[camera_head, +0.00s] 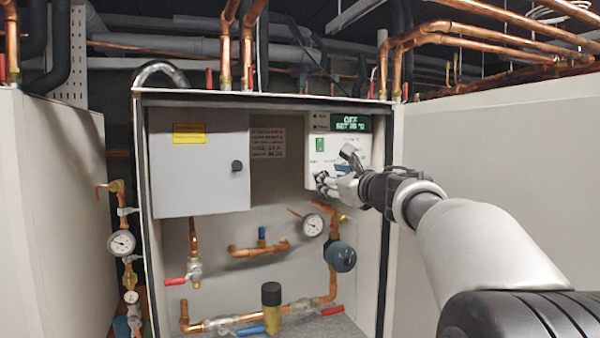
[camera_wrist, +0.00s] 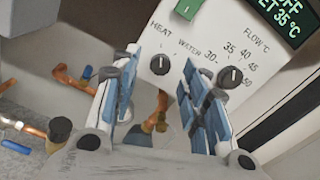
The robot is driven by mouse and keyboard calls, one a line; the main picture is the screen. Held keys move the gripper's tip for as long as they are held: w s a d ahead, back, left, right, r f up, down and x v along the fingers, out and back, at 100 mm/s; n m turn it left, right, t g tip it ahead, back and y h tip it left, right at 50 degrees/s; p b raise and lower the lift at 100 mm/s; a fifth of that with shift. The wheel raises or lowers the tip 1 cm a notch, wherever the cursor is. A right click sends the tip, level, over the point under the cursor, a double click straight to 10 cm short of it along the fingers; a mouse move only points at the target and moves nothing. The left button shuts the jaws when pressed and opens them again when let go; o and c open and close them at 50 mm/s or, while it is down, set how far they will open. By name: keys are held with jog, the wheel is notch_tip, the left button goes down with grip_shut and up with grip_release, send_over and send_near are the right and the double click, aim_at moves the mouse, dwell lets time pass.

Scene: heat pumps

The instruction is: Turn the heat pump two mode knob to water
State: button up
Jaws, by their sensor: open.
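The white control panel (camera_head: 325,147) is on the right inside the open cabinet. In the wrist view, the dark mode knob (camera_wrist: 160,64) sits on the panel (camera_wrist: 206,50) below the words HEAT and WATER. Its white mark looks roughly upright; I cannot tell the exact setting. My gripper (camera_wrist: 158,78) is open, its blue-padded fingers on either side of the knob in the picture. Contact cannot be told. In the head view, my gripper (camera_head: 338,180) is at the panel's lower part and hides much of it. The display (camera_head: 350,122) reads OFF and SET 35 °C.
The flow temperature knob (camera_wrist: 231,77) is right of the mode knob, close to the right finger. A green switch (camera_wrist: 188,8) is above. A grey box (camera_head: 200,162) is left of the panel. Copper pipes, a gauge (camera_head: 312,225) and a blue-grey pump (camera_head: 341,256) are below.

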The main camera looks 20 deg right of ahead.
jog(key=shift+w, duration=1)
grip_shut()
